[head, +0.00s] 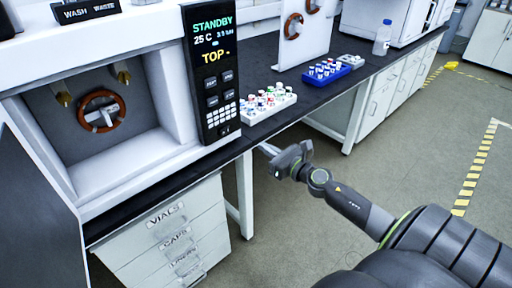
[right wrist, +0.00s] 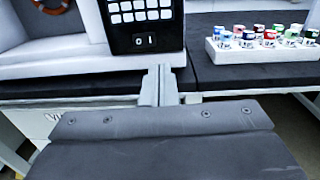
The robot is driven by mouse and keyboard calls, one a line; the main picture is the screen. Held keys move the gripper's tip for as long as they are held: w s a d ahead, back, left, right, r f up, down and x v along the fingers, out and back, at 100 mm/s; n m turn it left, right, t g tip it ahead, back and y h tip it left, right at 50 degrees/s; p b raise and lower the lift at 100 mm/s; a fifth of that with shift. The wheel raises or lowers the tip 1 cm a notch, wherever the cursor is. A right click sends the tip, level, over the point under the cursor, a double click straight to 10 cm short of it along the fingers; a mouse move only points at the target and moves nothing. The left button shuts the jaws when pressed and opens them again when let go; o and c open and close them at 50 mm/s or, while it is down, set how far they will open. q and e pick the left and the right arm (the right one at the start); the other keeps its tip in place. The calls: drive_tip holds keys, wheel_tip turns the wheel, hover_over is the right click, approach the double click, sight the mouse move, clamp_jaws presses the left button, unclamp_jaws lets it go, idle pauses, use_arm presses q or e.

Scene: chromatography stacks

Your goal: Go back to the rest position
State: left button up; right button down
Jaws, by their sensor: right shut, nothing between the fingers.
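My right gripper (head: 268,150) is shut and empty. In the head view it hangs just off the front edge of the dark bench (head: 330,98), below the keypad panel (head: 212,75) and the white vial rack (head: 268,108). In the right wrist view the closed fingers (right wrist: 157,85) point at the bench edge, under the panel's lower end (right wrist: 143,22). My left gripper is not in the head view.
A white instrument (head: 120,150) with an open bay stands at the left. A blue vial rack (head: 326,72) and a clear bottle (head: 383,38) sit farther along the bench. Labelled drawers (head: 170,235) stand below it. The floor (head: 420,130) at the right is clear.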

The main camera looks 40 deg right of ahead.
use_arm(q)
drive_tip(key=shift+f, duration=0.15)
use_arm(e)
drive_tip(key=shift+s+d+f, duration=0.1)
drive_tip(key=shift+s+d, duration=0.05)
drive_tip(key=shift+s, duration=0.3)
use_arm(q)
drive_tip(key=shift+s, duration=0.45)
